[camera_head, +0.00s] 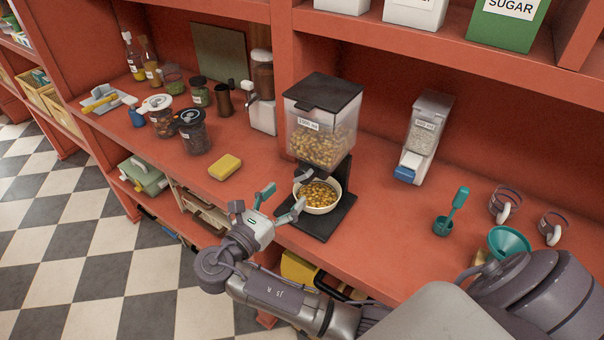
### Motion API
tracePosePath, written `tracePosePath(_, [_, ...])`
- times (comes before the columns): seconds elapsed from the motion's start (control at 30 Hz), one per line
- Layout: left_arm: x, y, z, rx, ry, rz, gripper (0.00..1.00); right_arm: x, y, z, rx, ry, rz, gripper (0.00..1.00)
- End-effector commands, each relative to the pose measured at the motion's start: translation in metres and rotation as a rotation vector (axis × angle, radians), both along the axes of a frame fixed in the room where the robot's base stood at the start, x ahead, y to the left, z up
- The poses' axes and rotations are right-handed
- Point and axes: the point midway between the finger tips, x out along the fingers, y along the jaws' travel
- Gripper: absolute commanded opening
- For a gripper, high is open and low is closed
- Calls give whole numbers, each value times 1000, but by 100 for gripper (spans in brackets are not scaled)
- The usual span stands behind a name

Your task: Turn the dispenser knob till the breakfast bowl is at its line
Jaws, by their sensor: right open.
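The dispenser (322,112) stands at the middle of the red counter. It has a clear, labelled hopper with a dark lid, partly filled with golden cereal. The breakfast bowl (336,203), cream coloured, sits upright on its dark base under the outlet and holds cereal. I cannot make out a line in the bowl. The knob is not clear to me; small dark and pale parts show under the hopper. My right gripper (279,200), with teal fingertips, is open and empty at the counter's front edge, just left of the bowl and apart from it. My left gripper is not in view.
A yellow sponge (225,167) lies left of the dispenser, with jars (194,132) and bottles farther left. A second, slim dispenser (425,135) stands right.

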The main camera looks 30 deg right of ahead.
Motion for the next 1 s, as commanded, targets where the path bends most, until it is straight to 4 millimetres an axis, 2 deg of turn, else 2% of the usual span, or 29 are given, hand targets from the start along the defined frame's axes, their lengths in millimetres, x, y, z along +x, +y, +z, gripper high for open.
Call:
tracePosePath(0.1, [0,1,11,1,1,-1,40,10,-25,4,-5,1,-2,72])
tracePosePath(0.33, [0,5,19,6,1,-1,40,24,-58,2,-1,1,0,72])
tracePosePath(0.5, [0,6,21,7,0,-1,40,28,-68,0,0,0,0,72])
tracePosePath(0.77, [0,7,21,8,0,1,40,29,-69,-1,1,0,1,72])
tracePosePath(0.8, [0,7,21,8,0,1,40,29,-69,-1,1,0,1,71])
tracePosePath(0.87, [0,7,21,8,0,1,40,29,-69,-1,1,0,1,61])
tracePosePath(1.0, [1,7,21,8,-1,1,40,29,-69,-1,1,0,1,37])
